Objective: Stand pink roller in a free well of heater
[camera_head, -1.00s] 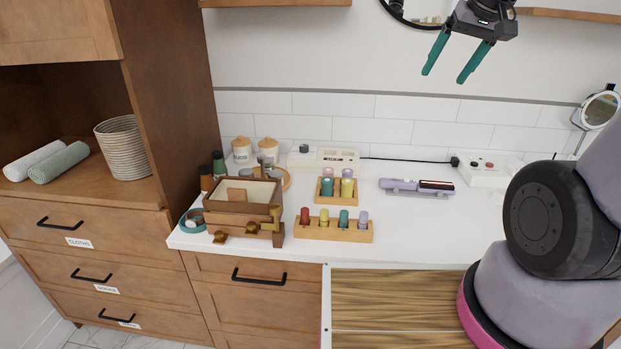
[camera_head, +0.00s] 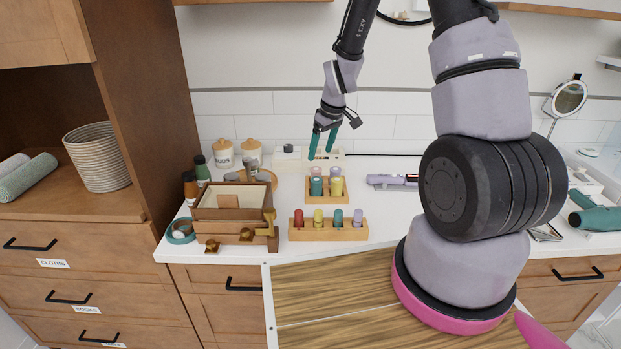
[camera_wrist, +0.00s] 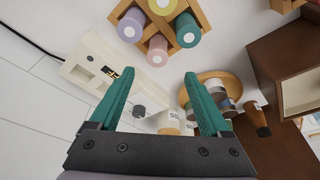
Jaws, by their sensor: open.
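My gripper (camera_head: 321,154) is open and empty, high over the counter near the heater and the small wooden rack. The pink roller (camera_head: 316,171) stands at the back left of that rack (camera_head: 326,199), partly hidden behind a teal roller. In the wrist view the pink roller (camera_wrist: 157,50) shows whole-topped, between the lilac and teal rollers, ahead of my fingers. The heater (camera_head: 290,160) is a white box at the back by the tiled wall, partly hidden by my gripper. The wrist view shows the heater (camera_wrist: 92,62) with a display and a dark knob; its wells are hard to tell.
A long rack (camera_head: 328,234) with several rollers stands in front. A wooden box (camera_head: 232,214) with brass parts, jars (camera_head: 223,154) and bottles stand left. A lilac tool (camera_head: 392,180) lies right.

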